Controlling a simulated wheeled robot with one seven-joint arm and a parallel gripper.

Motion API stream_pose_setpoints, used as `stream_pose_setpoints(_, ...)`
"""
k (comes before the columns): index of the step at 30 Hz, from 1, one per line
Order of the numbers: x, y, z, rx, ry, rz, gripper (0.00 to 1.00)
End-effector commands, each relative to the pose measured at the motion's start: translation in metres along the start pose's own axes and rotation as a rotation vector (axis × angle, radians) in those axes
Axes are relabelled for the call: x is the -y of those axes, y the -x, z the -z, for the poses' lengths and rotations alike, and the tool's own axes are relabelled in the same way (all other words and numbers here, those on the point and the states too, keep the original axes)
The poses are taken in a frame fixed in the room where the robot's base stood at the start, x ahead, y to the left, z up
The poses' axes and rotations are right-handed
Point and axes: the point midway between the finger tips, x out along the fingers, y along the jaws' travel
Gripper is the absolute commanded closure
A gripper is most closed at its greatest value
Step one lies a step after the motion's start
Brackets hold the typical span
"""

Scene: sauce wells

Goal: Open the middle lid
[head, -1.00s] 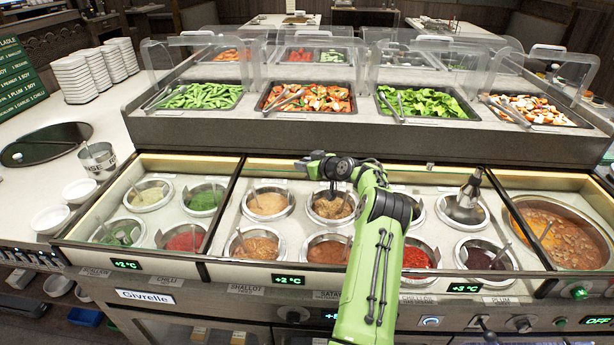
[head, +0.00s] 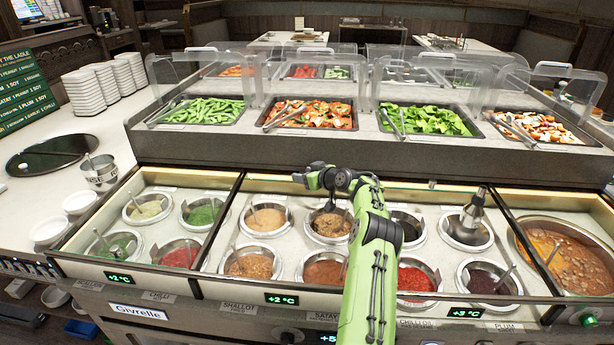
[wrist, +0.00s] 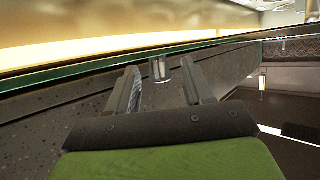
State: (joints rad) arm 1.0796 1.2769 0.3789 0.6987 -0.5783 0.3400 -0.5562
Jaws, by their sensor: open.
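The middle bay of the sauce counter (head: 290,234) holds several round wells of sauce. Its lid seems to be a clear pane, hard to make out against the wells, and I cannot tell its exact position. My gripper (head: 300,178) is at the bay's back edge, left of its centre, fingers pointing left. In the wrist view my gripper (wrist: 161,78) is open, with a small metal piece (wrist: 160,69) showing between or beyond the fingertips. I cannot tell whether they touch. A green-edged strip (wrist: 110,59) runs across beyond the fingers.
Raised trays of vegetables under clear guards (head: 310,115) stand behind the wells. A metal ladle (head: 474,212) rises from a right-hand well. A large soup pot (head: 570,258) is at right. Bowls (head: 79,202) and a steel cup (head: 99,172) are at left.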

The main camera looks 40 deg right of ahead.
Motion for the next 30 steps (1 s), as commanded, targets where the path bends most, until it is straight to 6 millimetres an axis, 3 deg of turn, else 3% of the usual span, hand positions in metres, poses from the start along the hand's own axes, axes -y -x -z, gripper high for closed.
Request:
stream_pose_setpoints(4, 0.000, 0.009, 0.001, 0.001, 0.003, 0.001, 0.49)
stream_pose_setpoints(8, -0.001, 0.030, 0.001, 0.002, 0.001, -0.002, 0.49)
stream_pose_setpoints(21, -0.001, 0.140, 0.001, 0.001, -0.002, -0.004, 0.49)
stream_pose_setpoints(25, -0.001, 0.155, 0.000, 0.001, 0.000, -0.002, 0.49)
stream_pose_setpoints(30, 0.000, 0.158, 0.000, 0.000, 0.000, 0.000, 0.49)
